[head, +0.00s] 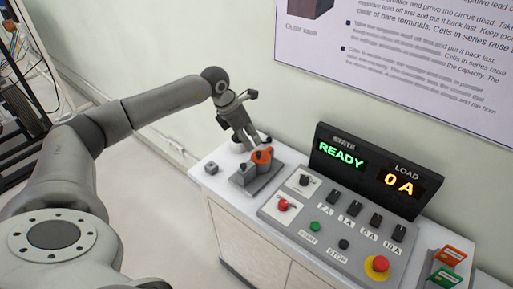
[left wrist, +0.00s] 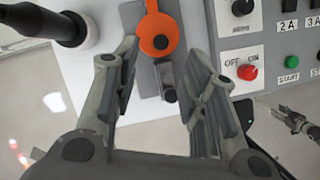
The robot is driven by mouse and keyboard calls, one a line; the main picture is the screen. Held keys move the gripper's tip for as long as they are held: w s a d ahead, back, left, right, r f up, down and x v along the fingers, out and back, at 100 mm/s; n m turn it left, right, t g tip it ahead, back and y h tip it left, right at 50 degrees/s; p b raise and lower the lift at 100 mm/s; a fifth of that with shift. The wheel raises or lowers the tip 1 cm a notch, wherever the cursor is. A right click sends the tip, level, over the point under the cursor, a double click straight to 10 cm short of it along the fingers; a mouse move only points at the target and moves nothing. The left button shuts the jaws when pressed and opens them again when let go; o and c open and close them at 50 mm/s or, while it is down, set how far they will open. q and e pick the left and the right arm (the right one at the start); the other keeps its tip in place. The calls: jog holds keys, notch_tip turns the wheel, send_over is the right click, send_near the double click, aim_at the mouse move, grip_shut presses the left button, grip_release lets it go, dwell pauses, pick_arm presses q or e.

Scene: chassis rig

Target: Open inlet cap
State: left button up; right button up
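The orange inlet cap (head: 262,156) sits on a grey block (head: 262,182) on the left part of the bench. In the left wrist view the cap (left wrist: 158,38) is a round orange disc with a tab pointing up and a dark centre. A small grey piece with a dark round end (left wrist: 168,95) lies just below it. My left gripper (head: 252,141) is over the cap from behind and left. What looks like my right gripper (left wrist: 290,117) is small at the right edge.
A control panel (head: 325,222) with knobs, buttons and a red stop button (head: 377,265) fills the bench's right. A display (head: 366,170) reads READY and 0 A. A small grey block (head: 211,168) is near the left edge. A black handle-like part (left wrist: 65,27) stands left of the cap.

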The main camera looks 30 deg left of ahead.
aim_at(258, 152)
pick_arm(q)
jog(key=p+x, duration=0.1)
jog(key=x, duration=0.6)
jog(key=shift+d+f+p, duration=0.1)
jog(key=shift+f+p, duration=0.1)
jog(key=shift+p, duration=0.15)
jog(key=shift+c, duration=0.5)
grip_shut()
